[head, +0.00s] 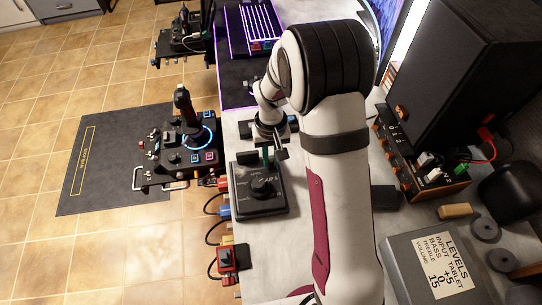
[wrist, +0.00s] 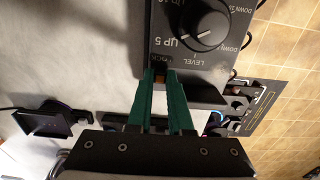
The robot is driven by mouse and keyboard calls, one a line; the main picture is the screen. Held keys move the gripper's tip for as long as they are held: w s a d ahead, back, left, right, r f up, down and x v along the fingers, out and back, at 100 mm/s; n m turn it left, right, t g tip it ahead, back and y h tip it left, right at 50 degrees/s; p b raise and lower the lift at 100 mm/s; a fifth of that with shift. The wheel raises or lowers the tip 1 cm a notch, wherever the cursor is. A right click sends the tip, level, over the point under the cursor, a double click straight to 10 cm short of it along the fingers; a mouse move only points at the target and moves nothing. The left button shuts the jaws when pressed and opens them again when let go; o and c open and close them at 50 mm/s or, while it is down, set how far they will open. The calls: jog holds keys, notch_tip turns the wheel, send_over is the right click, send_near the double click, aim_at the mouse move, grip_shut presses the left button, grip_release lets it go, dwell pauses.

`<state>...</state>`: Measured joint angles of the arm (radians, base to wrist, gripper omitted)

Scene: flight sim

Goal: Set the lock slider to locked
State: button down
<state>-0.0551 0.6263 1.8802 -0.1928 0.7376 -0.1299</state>
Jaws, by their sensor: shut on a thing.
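My gripper (wrist: 160,74) has green fingers, shut on the slider in the wrist view. The box's face (wrist: 222,55) carries a round black knob (wrist: 205,22) and labels "UP 5", "LEVEL" and "DOWN". In the head view the box (head: 262,207) lies on the bench with my gripper (head: 268,158) at its far edge; the slider is hidden there. The slider's set position cannot be told.
A joystick panel (head: 180,158) stands left of the bench. A red switch box (head: 230,258) is near the bench's left edge. A dark speaker (head: 462,70), an amplifier (head: 415,155) and a levels sign (head: 440,262) stand at the right.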

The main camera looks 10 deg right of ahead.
jog(key=shift+w, duration=0.95)
jog(key=c, duration=0.8)
grip_release()
jog(key=shift+s, duration=0.1)
